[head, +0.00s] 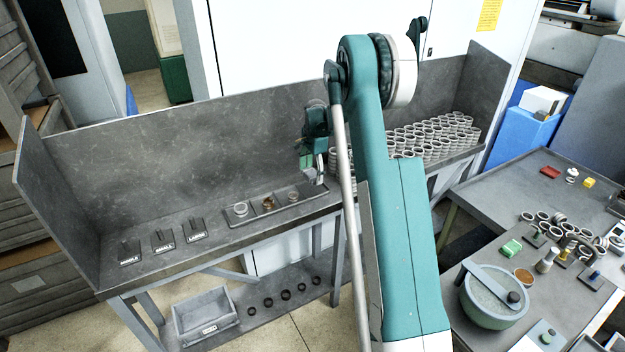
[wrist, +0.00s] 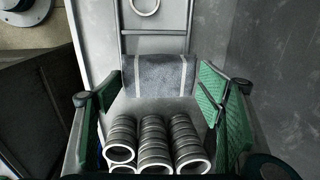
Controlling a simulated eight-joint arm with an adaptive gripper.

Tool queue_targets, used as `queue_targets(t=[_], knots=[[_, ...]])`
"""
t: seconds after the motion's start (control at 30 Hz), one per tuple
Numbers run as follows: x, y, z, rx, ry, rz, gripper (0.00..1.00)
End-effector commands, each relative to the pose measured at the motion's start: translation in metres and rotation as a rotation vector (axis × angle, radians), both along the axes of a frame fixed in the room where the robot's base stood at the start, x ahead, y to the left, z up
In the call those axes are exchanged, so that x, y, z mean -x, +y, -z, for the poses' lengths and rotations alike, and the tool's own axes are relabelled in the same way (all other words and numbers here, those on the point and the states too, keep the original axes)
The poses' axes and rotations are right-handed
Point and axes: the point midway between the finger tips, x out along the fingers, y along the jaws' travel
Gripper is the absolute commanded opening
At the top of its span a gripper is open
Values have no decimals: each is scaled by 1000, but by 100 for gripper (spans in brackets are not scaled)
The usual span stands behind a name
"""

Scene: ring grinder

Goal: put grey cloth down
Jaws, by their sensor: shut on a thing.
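The grey cloth (wrist: 160,78) is a folded bundle with pale stripes, seen in the middle of the wrist view. It sits between the two green-padded fingers of my gripper (wrist: 160,84), which is shut on it across its width. In the head view my gripper (head: 313,168) is over the back bench, left of the stacked rings and near the right end of the small tray. The cloth is hard to make out in the head view, and I cannot tell whether it touches the bench.
Many metal rings (head: 430,140) stand stacked at the bench's right. A tray (head: 234,219) with small parts and several labelled stands (head: 163,240) are to the left. Bare bench top lies between the stands and left wall. A green bowl (head: 494,314) stands on the right table.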

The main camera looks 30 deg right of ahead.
Motion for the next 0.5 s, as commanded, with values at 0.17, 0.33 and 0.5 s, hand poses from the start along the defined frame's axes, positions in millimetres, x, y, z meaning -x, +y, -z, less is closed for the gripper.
queue_targets(t=[0.17,0.33,0.5], knots=[[0,0,9,0,0,0,54],[0,0,27,0,0,0,54],[0,0,37,0,0,0,54]])
